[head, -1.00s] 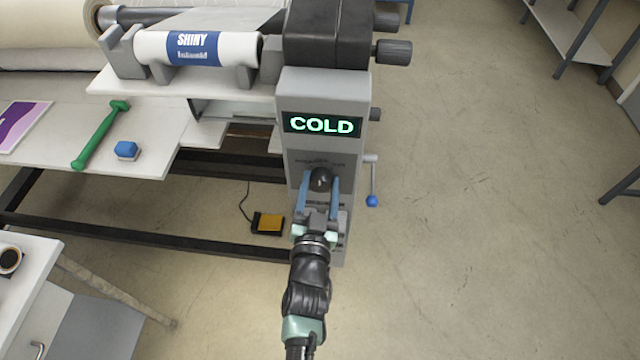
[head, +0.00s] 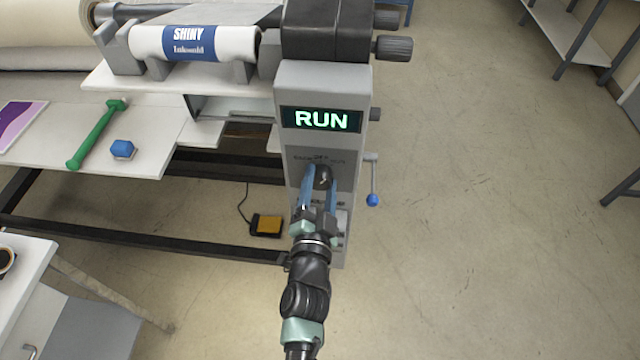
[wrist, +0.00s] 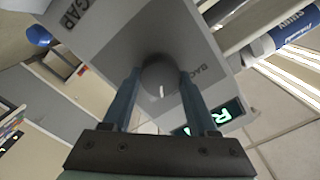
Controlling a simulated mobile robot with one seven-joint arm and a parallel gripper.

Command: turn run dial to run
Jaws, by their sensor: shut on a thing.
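The run dial (head: 323,174) is a dark round knob on the grey front panel of the laminator's end column (head: 305,90). The display (head: 321,119) above it reads RUN in green letters. My gripper (head: 321,180) is shut on the dial, with one blue finger on each side of it. In the wrist view the dial (wrist: 160,78) sits between the two fingers, and a pale mark shows on its face. The lettering around the dial is partly hidden and too small to read fully in the head view.
A crank with a blue knob (head: 372,199) hangs at the column's right side. A yellow foot pedal (head: 266,225) lies on the floor to the left.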

